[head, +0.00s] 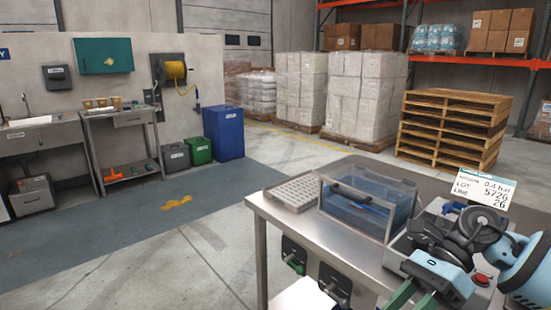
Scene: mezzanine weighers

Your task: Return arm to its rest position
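My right arm comes in from the right edge in light blue. Its gripper (412,300) has two green fingers that point down and left at the bottom of the head view. The fingers stand apart, with nothing visible between them, so it looks open. The fingertips are near the lower picture edge and partly cut off. My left gripper is not in view.
A clear-walled box with blue contents (350,225) and a white grid tray (295,192) stand on the bench. A display sign (484,188) rises behind the device. Green (298,265) and black handles hang at the bench front. The floor to the left is open.

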